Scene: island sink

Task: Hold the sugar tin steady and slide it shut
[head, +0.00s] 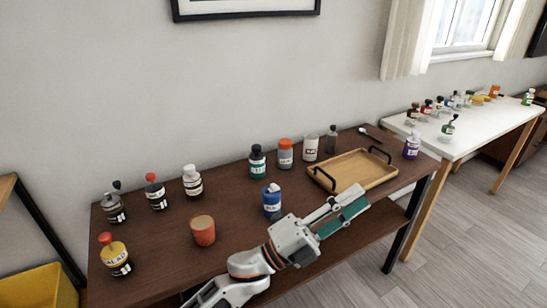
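A long teal-green box (352,212), which I take to be the sugar tin, is at my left gripper (335,208) in the head view. It is tilted, above the front edge of the dark table, and a grey patch shows on it. My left gripper appears shut on it, with one pale finger along its upper left side and the other finger hidden. No label can be read, and I cannot tell how far its slide is open. My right gripper is out of view.
The dark brown table (160,245) carries several labelled bottles, a blue bottle (272,203), a reddish-brown cup (203,231) and a wooden tray (350,173) with black handles beyond my gripper. A white table (470,135) with more bottles stands at right.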

